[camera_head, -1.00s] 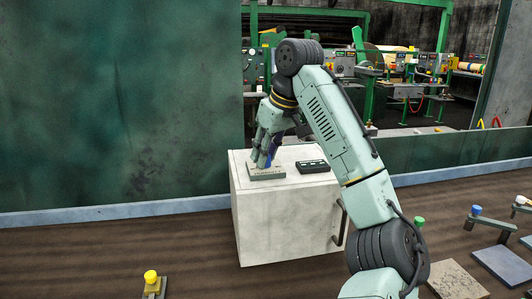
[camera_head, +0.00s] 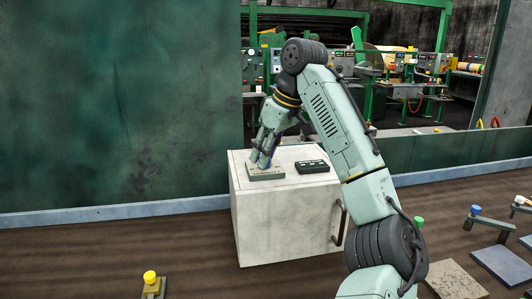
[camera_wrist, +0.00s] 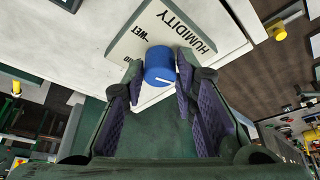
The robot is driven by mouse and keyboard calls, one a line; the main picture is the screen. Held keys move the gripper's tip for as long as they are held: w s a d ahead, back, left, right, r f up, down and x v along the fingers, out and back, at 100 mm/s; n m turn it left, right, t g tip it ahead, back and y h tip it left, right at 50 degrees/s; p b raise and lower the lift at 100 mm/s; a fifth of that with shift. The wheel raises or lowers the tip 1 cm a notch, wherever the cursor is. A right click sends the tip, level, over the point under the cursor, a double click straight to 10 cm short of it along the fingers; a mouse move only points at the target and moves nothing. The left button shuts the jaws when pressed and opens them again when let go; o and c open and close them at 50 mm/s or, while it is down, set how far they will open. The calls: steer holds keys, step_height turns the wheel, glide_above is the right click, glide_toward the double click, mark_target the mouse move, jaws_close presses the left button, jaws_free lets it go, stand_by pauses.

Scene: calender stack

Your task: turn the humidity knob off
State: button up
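The humidity knob (camera_wrist: 160,66) is a blue round knob with a white pointer line, on a pale panel (camera_wrist: 135,40) marked HUMIDITY and WET. The pointer line runs toward the lower right in the wrist view. Another label on the panel is mostly hidden by a finger. My gripper (camera_wrist: 160,72) has one fingertip close against each side of the knob, with no clear gap visible. In the head view my gripper (camera_head: 263,163) points down at the panel on top of a white cabinet (camera_head: 285,225), and its fingers mostly hide the knob.
A black device (camera_head: 312,166) lies on the cabinet top right of the panel. A cabinet handle (camera_head: 341,222) sticks out at the right. A yellow knob (camera_head: 150,277) stands at the front left, and a blue one (camera_head: 476,210) stands at the right. A green wall (camera_head: 120,110) rises behind.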

steer(key=o, duration=0.4)
steer(key=shift+c, duration=0.2)
steer(key=v, duration=1.2)
